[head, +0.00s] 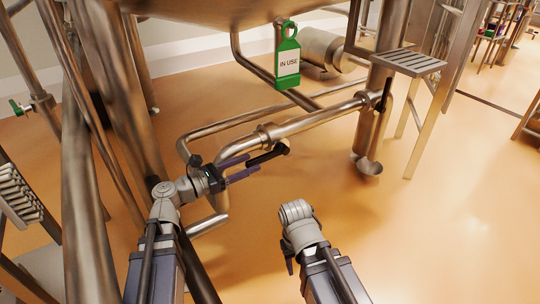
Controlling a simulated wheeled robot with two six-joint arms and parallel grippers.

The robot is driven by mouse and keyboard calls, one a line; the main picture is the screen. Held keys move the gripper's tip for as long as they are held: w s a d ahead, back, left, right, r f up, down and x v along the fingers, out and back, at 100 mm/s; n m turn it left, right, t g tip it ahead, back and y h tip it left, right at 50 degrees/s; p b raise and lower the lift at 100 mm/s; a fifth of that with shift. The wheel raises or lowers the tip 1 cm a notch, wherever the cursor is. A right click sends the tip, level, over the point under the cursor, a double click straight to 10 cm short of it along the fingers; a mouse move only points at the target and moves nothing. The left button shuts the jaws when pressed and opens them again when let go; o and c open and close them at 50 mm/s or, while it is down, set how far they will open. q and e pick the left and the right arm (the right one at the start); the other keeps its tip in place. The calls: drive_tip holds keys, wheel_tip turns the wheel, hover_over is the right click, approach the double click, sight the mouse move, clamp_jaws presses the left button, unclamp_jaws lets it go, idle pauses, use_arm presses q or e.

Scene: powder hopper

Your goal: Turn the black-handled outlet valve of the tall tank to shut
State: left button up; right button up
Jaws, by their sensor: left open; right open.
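A black valve handle (268,154) sits on a steel outlet pipe (318,122) under the large steel tank (240,8). My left gripper (254,164) is open, and its two fingers point right towards this handle. The near end of the handle appears between or just at the fingertips; I cannot tell whether they touch. A second black handle (385,96) is at the right end of the pipe, by a steel leg. My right arm's wrist shows at lower centre, but its fingers are hidden.
A green "IN USE" tag (288,62) hangs above the pipe. Steel legs and pipes crowd the left, with a small green-handled valve (17,107) there. A slatted step (408,62) stands at upper right. The orange floor (440,230) is clear at lower right.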

sight(268, 153)
use_arm(q)
drive_tip(key=x, duration=0.7)
drive_tip(key=shift+w+d, duration=0.1)
drive_tip(key=shift+d, duration=0.05)
clamp_jaws()
idle(0.3)
idle(1.0)
